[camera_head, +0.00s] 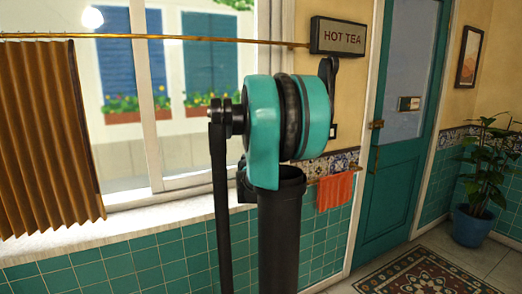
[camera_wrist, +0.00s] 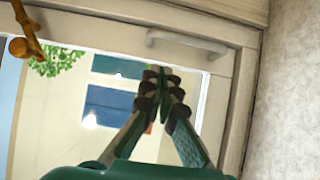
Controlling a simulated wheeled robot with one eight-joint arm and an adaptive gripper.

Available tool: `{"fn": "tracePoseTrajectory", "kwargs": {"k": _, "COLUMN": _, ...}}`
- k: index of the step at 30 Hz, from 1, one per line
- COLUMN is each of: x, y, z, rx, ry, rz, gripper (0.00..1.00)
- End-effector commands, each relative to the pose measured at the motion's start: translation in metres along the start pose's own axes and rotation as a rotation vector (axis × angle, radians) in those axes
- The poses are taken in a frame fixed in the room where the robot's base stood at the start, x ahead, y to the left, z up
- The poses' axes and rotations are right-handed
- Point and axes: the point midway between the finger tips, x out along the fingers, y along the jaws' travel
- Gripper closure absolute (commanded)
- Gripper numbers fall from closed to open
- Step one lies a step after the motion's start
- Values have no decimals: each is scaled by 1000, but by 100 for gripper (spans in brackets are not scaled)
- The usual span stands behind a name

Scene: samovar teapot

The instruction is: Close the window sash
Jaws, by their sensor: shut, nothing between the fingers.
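The window sash (camera_wrist: 219,100) has a pale frame and a pale bar handle (camera_wrist: 187,43), seen in the wrist view. My gripper (camera_wrist: 163,72) is shut and empty, its fingertips just below and left of the handle in the picture. I cannot tell whether the fingers touch the sash or the glass. In the head view the white window frame (camera_head: 147,75) shows behind my teal arm, which hides part of its right side. My gripper is hidden in that view. How far the sash stands open is unclear.
A brass curtain rod (camera_head: 180,38) crosses the window, with a brown curtain (camera_head: 45,130) at left. Right of the window are a "HOT TEA" sign (camera_head: 338,37), an orange towel (camera_head: 335,191), a teal door (camera_head: 400,170) and a potted plant (camera_head: 485,180). A patterned rug (camera_head: 425,275) lies by the door.

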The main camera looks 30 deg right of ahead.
Motion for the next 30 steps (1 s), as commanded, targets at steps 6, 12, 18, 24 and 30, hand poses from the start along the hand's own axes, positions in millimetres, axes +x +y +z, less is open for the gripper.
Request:
{"fn": "tracePoseTrajectory", "kwargs": {"k": 6, "x": -42, "y": 0, "z": 0, "rx": 0, "ry": 1, "rz": 0, "gripper": 100}}
{"fn": "tracePoseTrajectory", "kwargs": {"k": 12, "x": -68, "y": 0, "z": 0, "rx": 0, "ry": 1, "rz": 0, "gripper": 100}}
{"fn": "tracePoseTrajectory", "kwargs": {"k": 18, "x": -79, "y": 0, "z": 0, "rx": 0, "ry": 0, "rz": 0, "gripper": 100}}
{"fn": "tracePoseTrajectory", "kwargs": {"k": 24, "x": -83, "y": -3, "z": 2, "rx": 24, "ry": -9, "rz": -8, "gripper": 100}}
{"fn": "tracePoseTrajectory", "kwargs": {"k": 30, "x": -117, "y": -45, "z": 21, "rx": 254, "ry": -111, "rz": -116, "gripper": 100}}
